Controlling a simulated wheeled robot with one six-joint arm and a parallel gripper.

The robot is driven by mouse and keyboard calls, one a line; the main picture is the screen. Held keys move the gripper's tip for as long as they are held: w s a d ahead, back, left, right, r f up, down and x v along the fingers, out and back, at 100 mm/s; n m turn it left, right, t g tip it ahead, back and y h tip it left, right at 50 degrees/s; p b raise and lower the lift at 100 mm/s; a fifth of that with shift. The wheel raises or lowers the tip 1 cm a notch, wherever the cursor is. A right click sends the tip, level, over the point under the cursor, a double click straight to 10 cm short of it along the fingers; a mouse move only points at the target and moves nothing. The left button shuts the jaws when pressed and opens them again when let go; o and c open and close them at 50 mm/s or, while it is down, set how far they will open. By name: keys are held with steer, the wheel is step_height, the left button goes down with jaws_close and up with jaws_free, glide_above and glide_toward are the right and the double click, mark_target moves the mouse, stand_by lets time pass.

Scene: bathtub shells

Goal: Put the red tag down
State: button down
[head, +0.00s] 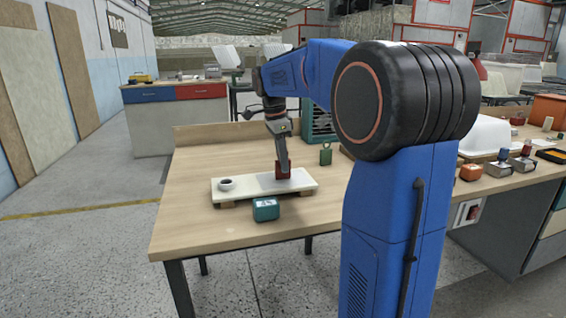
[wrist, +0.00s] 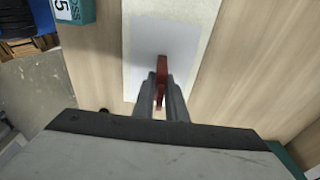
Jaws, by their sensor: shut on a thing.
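The red tag (head: 283,170) is held upright between the fingers of my gripper (head: 283,158), over the right part of a low pale board (head: 246,194) on the wooden table. In the wrist view the red tag (wrist: 162,68) stands out beyond the tips of my gripper (wrist: 161,82), above a light grey patch (wrist: 165,42) on the board. The gripper is shut on the tag. The tag's lower edge looks at or very near the board; I cannot tell whether it touches.
A teal block (head: 266,209) with a white label stands in front of the board. A green padlock-shaped thing (head: 326,154) and a teal crate (head: 318,122) stand behind. The table's left part is clear.

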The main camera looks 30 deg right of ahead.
mark_target(278, 160)
steer(key=c, duration=1.8)
jaws_free()
steer(key=shift+f, duration=0.15)
steer(key=shift+o, duration=0.2)
step_height(278, 160, up, 12)
steer(key=a, duration=0.2)
steer(key=s+a+f+n+t, duration=0.1)
steer(key=s+a+f+n, duration=0.3)
steer(key=s+f+n, duration=0.3)
steer(key=s+a+f+n+t+y, duration=0.1)
steer(key=s+a+f+n, duration=0.4)
steer(key=s+f, duration=0.5)
steer(key=s+a+f+n+t, duration=0.3)
steer(key=s+f+n, duration=0.5)
steer(key=s, duration=0.5)
steer(key=shift+a+f+n+y, duration=0.25)
steer(key=shift+a+n+y, duration=0.25)
steer(key=shift+a, duration=0.4)
steer(key=shift+s, duration=0.1)
